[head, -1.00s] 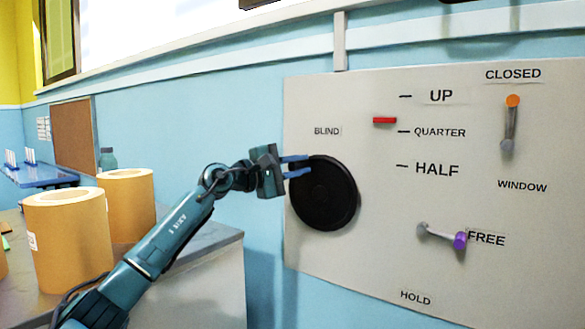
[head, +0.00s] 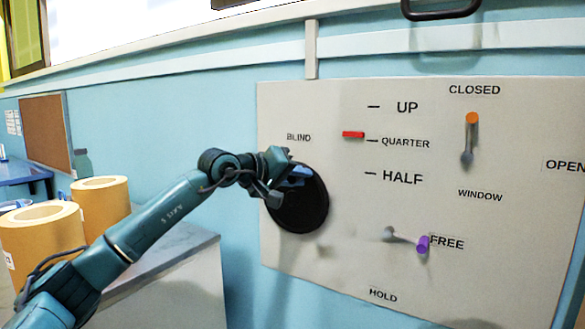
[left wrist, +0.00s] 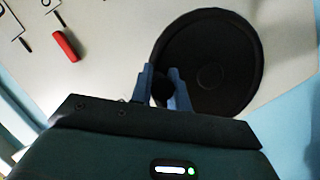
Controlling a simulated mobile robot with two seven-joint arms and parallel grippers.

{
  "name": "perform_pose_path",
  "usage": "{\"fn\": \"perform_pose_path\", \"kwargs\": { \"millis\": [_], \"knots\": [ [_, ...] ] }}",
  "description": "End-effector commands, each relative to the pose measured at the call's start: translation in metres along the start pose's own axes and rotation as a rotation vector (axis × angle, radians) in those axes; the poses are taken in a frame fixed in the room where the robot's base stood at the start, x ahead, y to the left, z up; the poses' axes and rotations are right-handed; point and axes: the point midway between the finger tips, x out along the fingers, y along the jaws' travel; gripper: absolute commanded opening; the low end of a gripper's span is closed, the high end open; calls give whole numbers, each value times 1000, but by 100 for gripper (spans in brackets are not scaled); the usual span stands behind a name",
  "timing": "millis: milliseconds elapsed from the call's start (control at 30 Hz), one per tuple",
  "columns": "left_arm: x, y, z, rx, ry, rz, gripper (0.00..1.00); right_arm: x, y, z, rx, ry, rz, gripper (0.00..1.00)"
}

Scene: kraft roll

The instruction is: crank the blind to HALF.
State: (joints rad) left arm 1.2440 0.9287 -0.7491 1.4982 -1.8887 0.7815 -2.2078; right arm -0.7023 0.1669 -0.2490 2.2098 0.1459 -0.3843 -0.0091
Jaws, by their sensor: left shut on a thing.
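The blind's crank is a round black disc (head: 300,205) under the BLIND label on the pale panel; it also shows in the left wrist view (left wrist: 208,65). My left gripper (head: 296,175) is at its upper rim. In the left wrist view, its blue fingers (left wrist: 162,90) are shut on a small dark knob (left wrist: 160,88) on the disc. The red marker (head: 353,134) sits just above the QUARTER tick, below UP and well above HALF (head: 402,178). It also shows in the left wrist view (left wrist: 66,46). My right gripper is not in view.
On the panel, an orange-tipped lever (head: 472,120) is by CLOSED and a purple-tipped lever (head: 423,244) is by FREE. Brown rolls (head: 100,200) stand on the counter (head: 185,255) at left. A dark handle (head: 440,14) shows at top right.

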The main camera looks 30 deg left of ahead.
Motion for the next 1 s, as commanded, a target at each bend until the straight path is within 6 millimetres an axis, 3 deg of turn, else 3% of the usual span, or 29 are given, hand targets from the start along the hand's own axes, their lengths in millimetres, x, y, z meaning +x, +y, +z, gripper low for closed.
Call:
{"fn": "perform_pose_path", "kwargs": {
  "millis": [533,1000],
  "knots": [
    [13,-6,33,443,-6,-178,0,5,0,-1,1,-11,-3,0],
    [19,-12,46,614,-9,-252,0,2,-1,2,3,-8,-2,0]
  ]
}}
